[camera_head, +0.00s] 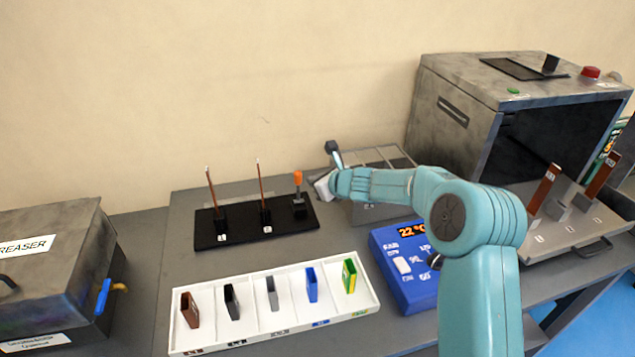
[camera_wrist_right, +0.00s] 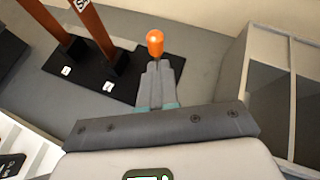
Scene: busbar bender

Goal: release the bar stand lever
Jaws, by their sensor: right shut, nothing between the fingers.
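The black bar stand (camera_head: 245,232) lies on the grey bench, with two upright copper bars (camera_head: 211,190) in its numbered holders. The lever with an orange knob (camera_head: 298,178) stands upright at the stand's right end; its knob also shows in the right wrist view (camera_wrist_right: 155,43). My right gripper (camera_head: 322,188) is just right of the lever in the head view. Its fingers (camera_wrist_right: 158,72) are shut and empty, and in the wrist view their tips appear just below the orange knob. I cannot tell whether they touch the lever. My left gripper is not in view.
A white tray (camera_head: 275,336) with several coloured pieces lies in front of the stand. A blue control box (camera_head: 405,262) is right of it. A grey compartment box (camera_head: 378,212) sits behind my right arm. A large machine (camera_head: 470,115) stands at back right, a degreaser box (camera_head: 60,262) at left.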

